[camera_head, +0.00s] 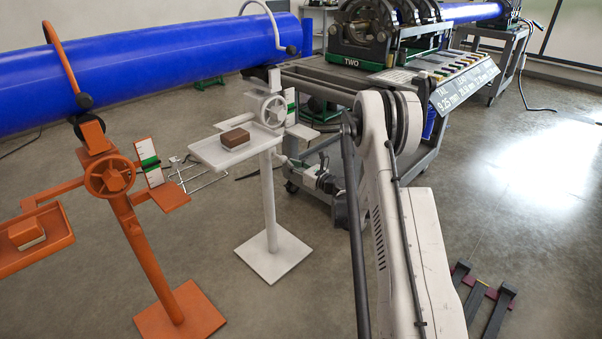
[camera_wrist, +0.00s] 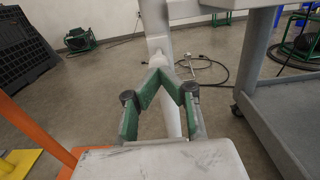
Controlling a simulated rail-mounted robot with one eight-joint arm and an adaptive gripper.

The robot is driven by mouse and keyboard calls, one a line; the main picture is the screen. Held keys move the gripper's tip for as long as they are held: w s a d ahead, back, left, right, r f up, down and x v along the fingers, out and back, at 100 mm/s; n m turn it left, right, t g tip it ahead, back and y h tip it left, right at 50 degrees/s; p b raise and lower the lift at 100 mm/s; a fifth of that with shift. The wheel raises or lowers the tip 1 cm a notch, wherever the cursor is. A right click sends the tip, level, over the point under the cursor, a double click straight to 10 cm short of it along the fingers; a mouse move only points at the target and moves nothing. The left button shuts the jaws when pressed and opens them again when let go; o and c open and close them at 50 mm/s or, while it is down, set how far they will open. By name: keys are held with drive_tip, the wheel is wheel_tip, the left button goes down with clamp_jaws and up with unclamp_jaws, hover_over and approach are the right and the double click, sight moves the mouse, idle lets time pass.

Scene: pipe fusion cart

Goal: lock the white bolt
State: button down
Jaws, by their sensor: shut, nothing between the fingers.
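The white stand (camera_head: 268,205) is upright on a square base, with a handwheel (camera_head: 272,110) and a tray holding a brown block at its top. Its white post (camera_wrist: 158,40) also shows in the wrist view, rising behind my fingertips. A wider white collar (camera_wrist: 159,46) is on this post just beyond the tips. I cannot clearly make out the white bolt in either view. My gripper (camera_wrist: 168,76) has green fingers with their tips together and nothing between them. In the head view my gripper (camera_head: 300,168) is just right of the post, below tray height. I cannot tell whether it touches the stand.
An orange stand (camera_head: 140,250) is at the left. A large blue pipe (camera_head: 170,60) runs behind both stands. The grey fusion cart (camera_head: 340,80) is close behind my arm, and its shelf (camera_wrist: 285,115) is at the wrist view's right. Floor is open around the white base.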

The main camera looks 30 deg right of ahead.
sight(285, 163)
drive_tip(key=shift+w+a, duration=0.2)
drive_tip(key=shift+w, duration=0.4)
drive_tip(key=shift+x, duration=1.55)
drive_tip(key=p+v, duration=0.2)
drive_tip(key=v, duration=1.2)
drive_tip(key=shift+p, duration=0.35)
drive_tip(key=shift+s, duration=0.1)
